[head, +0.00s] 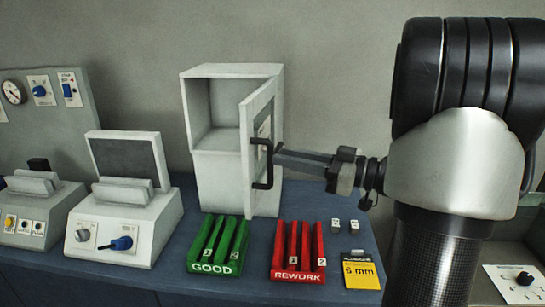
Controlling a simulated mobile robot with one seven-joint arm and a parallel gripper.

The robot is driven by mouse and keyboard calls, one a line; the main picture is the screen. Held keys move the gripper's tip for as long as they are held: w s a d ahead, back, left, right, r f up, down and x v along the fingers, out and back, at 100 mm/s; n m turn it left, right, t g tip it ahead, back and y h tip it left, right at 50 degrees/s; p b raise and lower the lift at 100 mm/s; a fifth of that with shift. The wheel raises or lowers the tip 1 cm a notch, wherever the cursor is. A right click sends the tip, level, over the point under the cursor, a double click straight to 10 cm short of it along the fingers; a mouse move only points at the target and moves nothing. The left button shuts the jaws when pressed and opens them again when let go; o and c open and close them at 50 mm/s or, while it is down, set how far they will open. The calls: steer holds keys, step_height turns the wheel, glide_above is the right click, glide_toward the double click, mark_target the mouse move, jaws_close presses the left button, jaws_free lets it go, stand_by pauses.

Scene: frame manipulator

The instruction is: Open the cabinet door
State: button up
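The white cabinet (221,180) stands upright on the blue bench near the wall. Its door (247,160) is hinged on the right and swung well open toward me, so the empty upper compartment (217,112) shows. A dark handle (258,164) is on the door's outer face. My gripper (276,153) reaches in from the right, with its tip at the upper part of the handle. It appears to touch the handle, but the fingers are seen side-on and I cannot tell whether they are closed around it.
A green GOOD rack (215,268) and a red REWORK rack (297,276) stand in front of the cabinet. A yellow 6 mm card (361,274) and two small grey blocks (344,225) are to their right. Grey devices (128,219) stand left. Bare blue bench (182,275) shows between.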

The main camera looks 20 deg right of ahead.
steer(key=b+v, duration=0.1)
steer(key=v, duration=1.1)
steer(key=shift+s, duration=0.1)
